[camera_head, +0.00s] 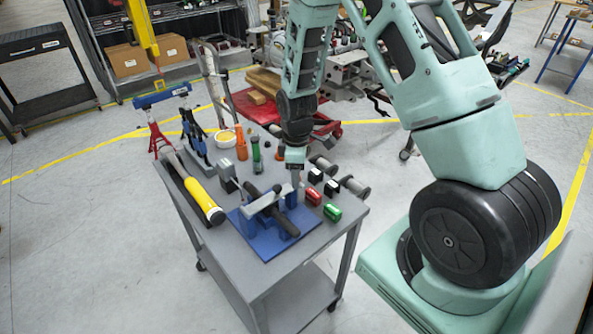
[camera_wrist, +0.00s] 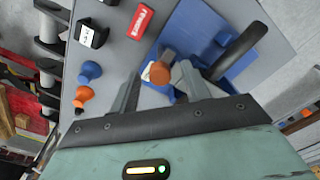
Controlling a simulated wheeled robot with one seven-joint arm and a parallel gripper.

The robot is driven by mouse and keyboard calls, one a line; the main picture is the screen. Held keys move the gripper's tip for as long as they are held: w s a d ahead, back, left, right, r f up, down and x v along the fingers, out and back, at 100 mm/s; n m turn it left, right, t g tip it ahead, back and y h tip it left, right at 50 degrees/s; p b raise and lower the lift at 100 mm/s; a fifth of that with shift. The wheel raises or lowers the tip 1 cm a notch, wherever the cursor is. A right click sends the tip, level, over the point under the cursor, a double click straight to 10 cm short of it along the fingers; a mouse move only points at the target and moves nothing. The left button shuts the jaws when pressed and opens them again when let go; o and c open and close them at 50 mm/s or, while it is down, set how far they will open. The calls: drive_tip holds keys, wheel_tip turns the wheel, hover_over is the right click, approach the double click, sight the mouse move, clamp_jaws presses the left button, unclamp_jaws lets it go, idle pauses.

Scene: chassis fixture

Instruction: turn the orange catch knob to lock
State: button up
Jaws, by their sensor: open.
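The orange catch knob (camera_wrist: 159,73) shows in the wrist view as a small round orange cap at the edge of the blue fixture. My gripper (camera_wrist: 161,75) is open, with one finger on each side of the knob. Gaps show between the fingers and the knob; I cannot tell whether either touches it. In the head view my gripper (camera_head: 294,178) points down over the back of the blue fixture (camera_head: 263,246), and I cannot make out the knob there. A black bar (camera_head: 266,203) lies across the fixture; it also shows in the wrist view (camera_wrist: 238,48).
The grey cart (camera_head: 240,277) also holds a yellow-handled hammer (camera_head: 203,198) at left, and a red block (camera_head: 313,196) and a green block (camera_head: 332,211) at right. An orange piece (camera_wrist: 83,94) and a blue piece (camera_wrist: 90,71) stand beside my gripper. Several metal rollers lie at right.

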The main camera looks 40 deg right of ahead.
drive_tip(key=c, duration=1)
drive_tip(key=shift+m, duration=0.3)
drive_tip(key=m, duration=0.3)
drive_tip(key=shift+m, duration=0.4)
drive_tip(key=m, duration=0.9)
drive_tip(key=shift+m+p, duration=0.3)
drive_tip(key=shift+m, duration=1.9)
